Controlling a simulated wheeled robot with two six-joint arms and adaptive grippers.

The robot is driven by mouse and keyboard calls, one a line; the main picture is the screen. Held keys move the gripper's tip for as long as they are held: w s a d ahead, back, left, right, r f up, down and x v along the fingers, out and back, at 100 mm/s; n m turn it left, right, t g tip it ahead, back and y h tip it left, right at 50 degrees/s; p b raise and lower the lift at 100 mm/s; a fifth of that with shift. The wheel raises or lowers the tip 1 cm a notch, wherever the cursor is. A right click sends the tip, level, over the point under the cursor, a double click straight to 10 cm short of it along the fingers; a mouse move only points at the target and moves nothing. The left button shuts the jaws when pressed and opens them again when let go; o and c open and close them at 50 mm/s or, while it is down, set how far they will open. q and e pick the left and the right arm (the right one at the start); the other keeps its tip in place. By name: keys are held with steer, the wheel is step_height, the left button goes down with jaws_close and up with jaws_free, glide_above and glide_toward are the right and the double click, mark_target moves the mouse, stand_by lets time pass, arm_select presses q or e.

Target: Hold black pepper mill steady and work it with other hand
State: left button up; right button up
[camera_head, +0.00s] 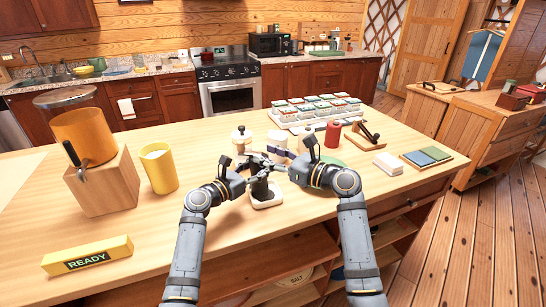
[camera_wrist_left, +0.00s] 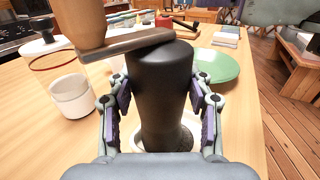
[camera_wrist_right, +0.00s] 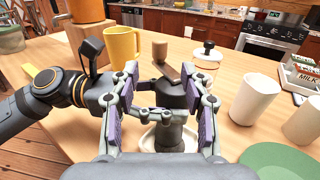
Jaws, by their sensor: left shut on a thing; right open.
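The black pepper mill (camera_head: 261,188) stands upright on a small white dish (camera_head: 268,205) near the table's front edge. The left wrist view shows its black body (camera_wrist_left: 162,85) between the pads of my left gripper (camera_wrist_left: 160,100), which is shut on it. A crank arm (camera_wrist_left: 128,45) with a wooden knob (camera_wrist_left: 86,22) sits on top. My right gripper (camera_wrist_right: 160,88) is open, with its fingers spread in front of the mill in the right wrist view. The crank and knob (camera_wrist_right: 160,50) show between and beyond its fingers. I cannot tell whether it touches them.
A yellow cup (camera_head: 160,170) and an orange dispenser (camera_head: 84,135) stand left. A READY block (camera_head: 88,256) lies front left. A green disc (camera_wrist_right: 276,158) lies beside the right gripper.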

mark_target(244, 146)
steer(key=shift+v, duration=0.9)
steer(key=shift+w+d+g, duration=0.1)
steer(key=shift+w+g, duration=0.05)
steer(key=shift+g, duration=0.15)
steer(key=x, duration=1.2)
steer(key=shift+r, duration=0.15)
jaws_close()
